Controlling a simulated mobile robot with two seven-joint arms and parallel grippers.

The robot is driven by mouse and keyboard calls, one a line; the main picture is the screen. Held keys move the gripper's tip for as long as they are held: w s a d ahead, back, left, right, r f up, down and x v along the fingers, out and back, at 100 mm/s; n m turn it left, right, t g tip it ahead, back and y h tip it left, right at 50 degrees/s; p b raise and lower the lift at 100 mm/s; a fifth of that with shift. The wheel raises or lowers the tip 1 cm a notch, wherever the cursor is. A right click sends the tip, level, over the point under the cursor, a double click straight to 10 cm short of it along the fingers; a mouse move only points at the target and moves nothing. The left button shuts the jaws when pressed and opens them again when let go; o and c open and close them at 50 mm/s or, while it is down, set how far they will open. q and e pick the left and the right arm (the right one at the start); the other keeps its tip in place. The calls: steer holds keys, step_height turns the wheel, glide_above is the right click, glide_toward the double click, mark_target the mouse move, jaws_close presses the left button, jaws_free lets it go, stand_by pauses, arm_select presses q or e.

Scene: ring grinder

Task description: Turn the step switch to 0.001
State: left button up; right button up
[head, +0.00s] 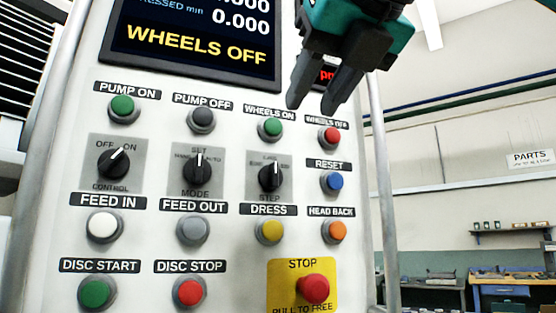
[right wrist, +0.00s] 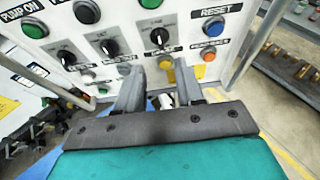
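The step switch (head: 270,177) is a black knob on a grey plate marked STEP, in the right column of knobs on the panel. Its white mark points about straight up; the small numbers around it are too blurred to read. In the right wrist view the step switch (right wrist: 160,38) shows beyond the fingers. My right gripper (head: 311,106) is in front of the panel, above and right of the switch in the head view. Its two dark fingers are apart with nothing between them, and they do not touch the switch. My left gripper is not in view.
The mode knob (head: 203,172) and control knob (head: 119,163) sit to the left. The green wheels-on button (head: 270,128), blue reset button (head: 332,181), yellow dress button (head: 270,231) and red stop button (head: 313,289) surround the switch. The display (head: 195,38) reads WHEELS OFF.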

mark_target(276, 165)
steer(key=p+x, duration=0.1)
steer(key=x, duration=1.1)
steer(key=shift+w+a+f+p, duration=0.2)
steer(key=shift+w+p, duration=0.1)
steer(key=shift+p, duration=0.05)
steer(key=shift+c, duration=0.5)
jaws_close()
